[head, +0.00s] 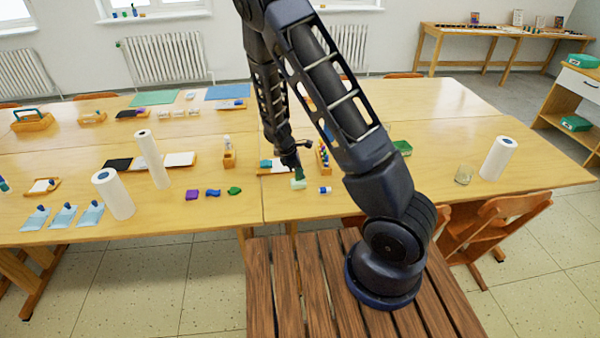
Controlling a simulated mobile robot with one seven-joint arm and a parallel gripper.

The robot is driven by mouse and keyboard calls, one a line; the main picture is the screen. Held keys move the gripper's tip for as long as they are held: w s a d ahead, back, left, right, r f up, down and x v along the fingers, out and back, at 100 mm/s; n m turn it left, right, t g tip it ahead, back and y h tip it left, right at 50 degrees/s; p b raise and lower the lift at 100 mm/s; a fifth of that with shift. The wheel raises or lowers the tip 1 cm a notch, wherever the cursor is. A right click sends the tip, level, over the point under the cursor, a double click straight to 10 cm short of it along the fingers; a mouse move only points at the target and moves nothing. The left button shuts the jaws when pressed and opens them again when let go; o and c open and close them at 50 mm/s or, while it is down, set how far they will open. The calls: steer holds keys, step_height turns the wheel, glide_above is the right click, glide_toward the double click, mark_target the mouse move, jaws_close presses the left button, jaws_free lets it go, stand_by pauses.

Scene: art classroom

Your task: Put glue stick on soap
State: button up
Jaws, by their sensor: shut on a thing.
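My gripper (297,168) is at the front middle of the table, low over the tabletop, pointing down. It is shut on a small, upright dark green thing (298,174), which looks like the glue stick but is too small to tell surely. A pale green block (298,185), likely the soap, lies on the table directly beneath it. I cannot tell whether the two touch. The fingertips are small and partly hidden by the wrist.
A small white and blue item (325,190) lies just right of the block. A wooden tray (262,172) and a bottle rack (323,157) stand behind. Clear tabletop lies in front.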

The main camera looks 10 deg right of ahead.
steer(key=shift+f, duration=0.25)
steer(key=shift+f, duration=0.1)
steer(key=o, duration=1)
